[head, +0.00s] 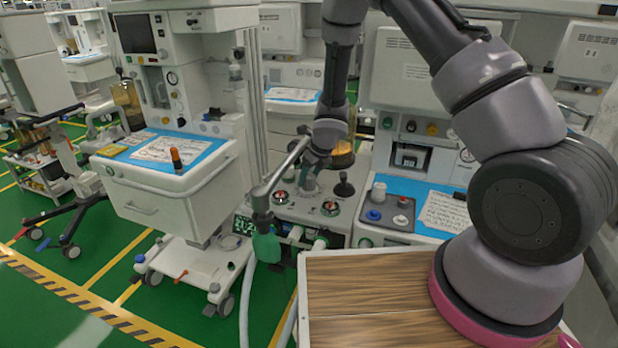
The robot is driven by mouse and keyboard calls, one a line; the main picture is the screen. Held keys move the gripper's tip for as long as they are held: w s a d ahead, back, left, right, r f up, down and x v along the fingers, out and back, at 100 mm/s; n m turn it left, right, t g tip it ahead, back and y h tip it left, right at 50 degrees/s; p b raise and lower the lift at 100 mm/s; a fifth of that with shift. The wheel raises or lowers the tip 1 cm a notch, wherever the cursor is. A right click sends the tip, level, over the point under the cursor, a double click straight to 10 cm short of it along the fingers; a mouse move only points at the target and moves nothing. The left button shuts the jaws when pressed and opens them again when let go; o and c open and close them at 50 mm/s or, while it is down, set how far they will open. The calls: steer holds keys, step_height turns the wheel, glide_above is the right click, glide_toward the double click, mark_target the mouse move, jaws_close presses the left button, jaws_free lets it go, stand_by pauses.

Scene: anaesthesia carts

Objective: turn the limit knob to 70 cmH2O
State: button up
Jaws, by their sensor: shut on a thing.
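My gripper (313,170) reaches down from my arm to the top of a grey anaesthesia unit (300,211) near the middle of the head view. It is shut on a small upright grey knob, the limit knob (308,184), whose upper part it mostly hides. The knob's scale and pointer are too small and too covered to read. Two round gauges with red marks, a left one (280,197) and a right one (330,208), sit on the unit's top. A black knob (344,188) stands to the right of my gripper.
A metal bag arm (279,172) with a green bag (267,246) stands close left of my gripper. A white cart (178,190) stands left. A wood-topped surface (365,290) is in front.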

steer(key=o, duration=1.4)
steer(key=shift+c, duration=0.2)
steer(key=shift+r, duration=0.15)
steer(key=v, duration=1)
steer(key=shift+r, duration=0.25)
steer(key=shift+s+d, duration=0.1)
